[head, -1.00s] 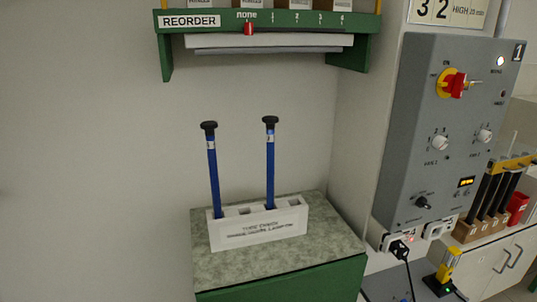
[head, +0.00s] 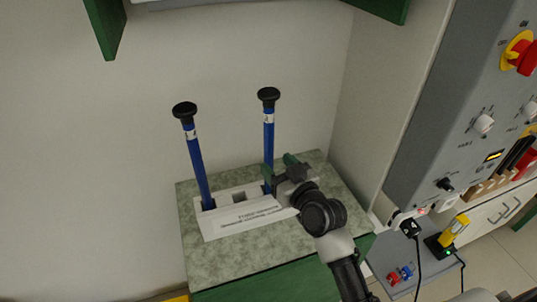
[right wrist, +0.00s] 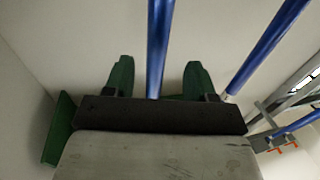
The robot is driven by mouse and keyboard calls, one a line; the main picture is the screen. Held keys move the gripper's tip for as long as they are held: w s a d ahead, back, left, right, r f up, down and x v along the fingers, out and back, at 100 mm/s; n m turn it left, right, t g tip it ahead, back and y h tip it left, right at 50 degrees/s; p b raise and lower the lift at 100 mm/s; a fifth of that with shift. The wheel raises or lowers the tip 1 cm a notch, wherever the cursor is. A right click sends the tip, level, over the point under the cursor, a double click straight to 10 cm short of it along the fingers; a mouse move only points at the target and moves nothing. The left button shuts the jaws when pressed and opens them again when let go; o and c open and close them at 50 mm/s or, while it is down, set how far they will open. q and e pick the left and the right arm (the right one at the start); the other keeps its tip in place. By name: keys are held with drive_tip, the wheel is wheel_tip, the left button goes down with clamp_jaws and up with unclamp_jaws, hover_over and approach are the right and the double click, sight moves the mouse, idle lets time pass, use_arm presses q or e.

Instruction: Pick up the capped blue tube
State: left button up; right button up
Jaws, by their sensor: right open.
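Two blue tubes with black caps stand in a white rack (head: 240,218) on a speckled green-grey top. The left tube (head: 195,160) leans slightly; the right tube (head: 268,130) is nearly upright. My right gripper (head: 279,165) is open, low at the right tube, well below its cap. In the right wrist view one blue tube (right wrist: 158,40) shows in the gap between the green fingers of the right gripper (right wrist: 160,78). Another blue tube (right wrist: 268,45) passes outside them, to the right. No caps show there. My left gripper is not in view.
A grey control panel (head: 455,110) with knobs and a red switch stands at the right, with cables and plugs below it. A green shelf bracket (head: 104,25) hangs at the upper left. The wall is close behind the rack.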

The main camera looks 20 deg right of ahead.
sight(272, 158)
drive_tip(key=shift+x, duration=0.85)
drive_tip(key=p+x, duration=0.2)
drive_tip(key=x, duration=0.2)
drive_tip(key=shift+w+d, duration=0.2)
drive_tip(key=shift+w+a+f, duration=0.1)
drive_tip(key=shift+w, duration=0.3)
drive_tip(key=shift+s, duration=0.1)
drive_tip(key=c, duration=1)
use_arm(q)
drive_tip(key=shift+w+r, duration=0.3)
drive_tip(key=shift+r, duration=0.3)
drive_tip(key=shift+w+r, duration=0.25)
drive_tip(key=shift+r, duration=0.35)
use_arm(e)
drive_tip(key=shift+c, duration=0.2)
